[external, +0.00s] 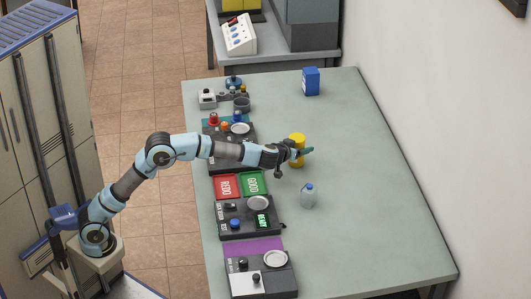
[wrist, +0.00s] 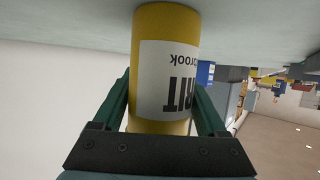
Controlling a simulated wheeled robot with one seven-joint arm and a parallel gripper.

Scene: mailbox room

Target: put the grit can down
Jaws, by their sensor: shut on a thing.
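The grit can (external: 297,140) is a yellow cylinder over the right side of the long grey-green table (external: 370,200). In the wrist view the can (wrist: 165,60) fills the middle, with a white label whose dark letters appear upside down. My gripper (wrist: 160,100) has its green fingers on both sides of the can and is shut on it. In the external view my gripper (external: 300,152) reaches the can from the left. The can looks upright; I cannot tell whether its base touches the table.
A clear bottle with a blue cap (external: 308,196) stands just in front of the can. A blue box (external: 311,81) stands farther back. Red and green trays (external: 226,186) and several dark devices line the table's left side. The table's right side is clear.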

